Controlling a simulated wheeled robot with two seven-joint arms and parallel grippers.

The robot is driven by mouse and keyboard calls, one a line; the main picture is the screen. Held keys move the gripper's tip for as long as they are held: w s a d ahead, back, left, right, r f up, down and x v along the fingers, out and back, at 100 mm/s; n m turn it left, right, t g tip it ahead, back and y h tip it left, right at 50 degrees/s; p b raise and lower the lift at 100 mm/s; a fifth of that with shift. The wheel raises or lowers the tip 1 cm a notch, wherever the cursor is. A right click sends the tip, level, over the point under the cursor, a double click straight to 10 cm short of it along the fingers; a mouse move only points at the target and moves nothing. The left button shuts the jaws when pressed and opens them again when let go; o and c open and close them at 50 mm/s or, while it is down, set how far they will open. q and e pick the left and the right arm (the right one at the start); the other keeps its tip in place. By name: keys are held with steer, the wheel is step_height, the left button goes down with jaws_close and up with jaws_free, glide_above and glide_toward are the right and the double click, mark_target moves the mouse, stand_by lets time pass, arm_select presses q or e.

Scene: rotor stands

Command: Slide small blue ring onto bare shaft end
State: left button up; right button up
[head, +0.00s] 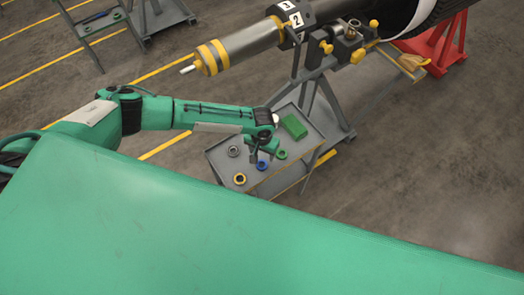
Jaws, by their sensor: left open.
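The small blue ring (262,166) lies on the grey cart top (222,163), between a green ring and a dark ring with yellow. My left gripper (261,155) is open and points down just above the blue ring; whether it touches the ring I cannot tell. The shaft (247,43) lies across the stand at the top, and its bare end (188,70) is a thin pale tip beyond yellow bands, pointing left. No ring is on that tip. My right gripper is out of view.
On the cart are a green ring (281,154), a grey ring (233,151), a dark yellow-edged ring (240,179) and a green block (294,127). The grey stand (325,88) rises behind the cart. A red stand (440,45) is at the top right. Floor to the right is clear.

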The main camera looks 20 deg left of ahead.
mark_target(262, 166)
arm_select(q)
step_height(262, 166, down, 8)
steer(key=b, duration=0.5)
steer(key=shift+r, duration=0.25)
steer(key=shift+f+b, duration=0.45)
steer(key=shift+f, duration=0.2)
steer(key=shift+c, duration=0.4)
